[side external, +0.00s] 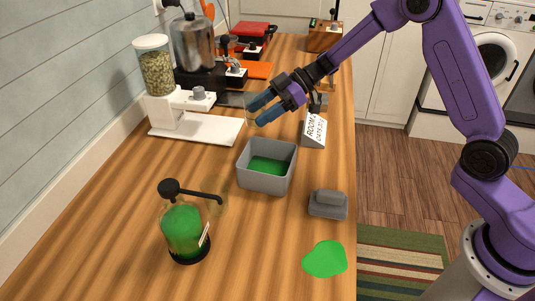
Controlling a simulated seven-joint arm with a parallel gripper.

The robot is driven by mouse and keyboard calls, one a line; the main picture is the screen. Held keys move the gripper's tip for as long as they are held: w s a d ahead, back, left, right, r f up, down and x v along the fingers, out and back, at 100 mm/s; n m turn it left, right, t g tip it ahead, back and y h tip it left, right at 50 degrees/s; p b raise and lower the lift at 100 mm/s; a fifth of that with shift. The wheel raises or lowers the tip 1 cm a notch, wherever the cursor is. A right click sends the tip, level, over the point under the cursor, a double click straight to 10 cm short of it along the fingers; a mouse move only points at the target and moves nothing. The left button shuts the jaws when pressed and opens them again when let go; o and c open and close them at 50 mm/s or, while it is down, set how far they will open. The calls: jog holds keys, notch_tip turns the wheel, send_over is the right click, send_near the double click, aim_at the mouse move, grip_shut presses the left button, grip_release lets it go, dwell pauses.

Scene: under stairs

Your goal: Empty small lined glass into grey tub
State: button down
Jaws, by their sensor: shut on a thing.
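My gripper (257,110), with blue fingers, is shut on the small lined glass (250,106), a faint clear shape mostly merged with the background. They are above the counter, beyond the far side of the grey tub (250,181) in the picture. The glass's exact tilt and its lines are too small to tell, and I see no green in it. The grey tub stands open on the wooden counter with green liquid (268,166) over its bottom. No stream of liquid is visible.
A clear jug (186,230) of green liquid with a dark knob and side arm stands at front left. A green puddle (325,258) lies front right, near a grey block (328,204).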

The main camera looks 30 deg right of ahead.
aim_at(246, 107)
jog(key=shift+s+a+r, duration=0.1)
jog(key=shift+r, duration=1.95)
